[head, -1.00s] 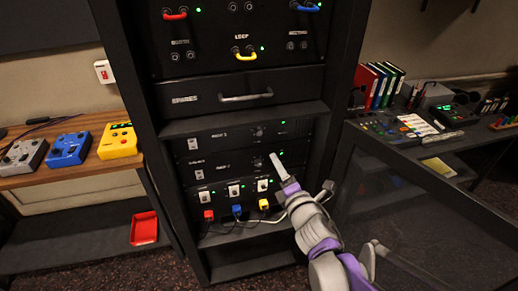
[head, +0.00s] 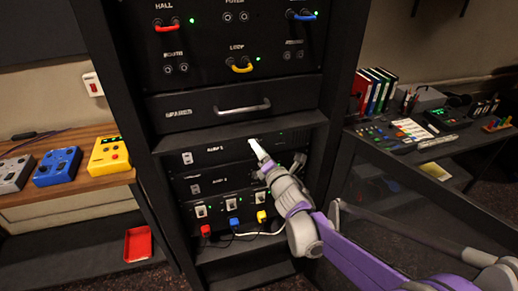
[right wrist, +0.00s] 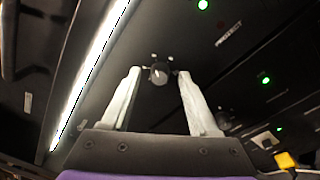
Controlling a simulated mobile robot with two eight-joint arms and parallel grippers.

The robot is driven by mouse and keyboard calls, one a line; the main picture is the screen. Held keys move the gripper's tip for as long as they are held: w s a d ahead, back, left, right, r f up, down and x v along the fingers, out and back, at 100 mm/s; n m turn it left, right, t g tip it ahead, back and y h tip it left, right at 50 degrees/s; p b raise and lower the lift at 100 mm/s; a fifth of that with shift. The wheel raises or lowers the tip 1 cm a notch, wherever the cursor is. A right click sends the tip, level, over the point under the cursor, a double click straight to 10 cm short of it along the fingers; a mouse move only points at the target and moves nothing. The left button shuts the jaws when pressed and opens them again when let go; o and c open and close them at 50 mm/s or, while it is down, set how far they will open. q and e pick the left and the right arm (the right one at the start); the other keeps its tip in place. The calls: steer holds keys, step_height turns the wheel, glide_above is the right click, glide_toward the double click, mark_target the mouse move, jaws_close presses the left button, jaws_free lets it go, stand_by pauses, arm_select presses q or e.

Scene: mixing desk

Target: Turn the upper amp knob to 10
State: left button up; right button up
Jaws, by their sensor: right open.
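The upper amp (head: 222,156), labelled AMP 1, is a black panel in the rack below the drawer. In the right wrist view its small dark round knob (right wrist: 159,73) has a light mark on its face. My right gripper (right wrist: 159,76) is open, with one pale fingertip on each side of the knob and a gap showing on both sides. In the head view my right gripper (head: 256,147) reaches the upper amp from the lower right and covers the knob area. The knob's scale is too small to read. My left gripper is not in view.
The lower amp (head: 220,180) sits just below. Under it is a panel with switches and red, blue and yellow plugs (head: 232,222) with cables. A drawer handle (head: 242,108) sticks out above. A dark see-through panel (head: 400,185) stands right of the rack, near my right arm.

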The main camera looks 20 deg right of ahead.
jaws_close()
stand_by(0.3)
steer(key=shift+m, duration=0.3)
steer(key=m+h, duration=0.1)
steer(key=m, duration=1.1)
steer(key=m+t+h+b, duration=0.1)
steer(key=m, duration=1.1)
steer(key=shift+a+f+m, duration=0.15)
steer(key=shift+m, duration=0.15)
steer(key=shift+m+h, duration=0.3)
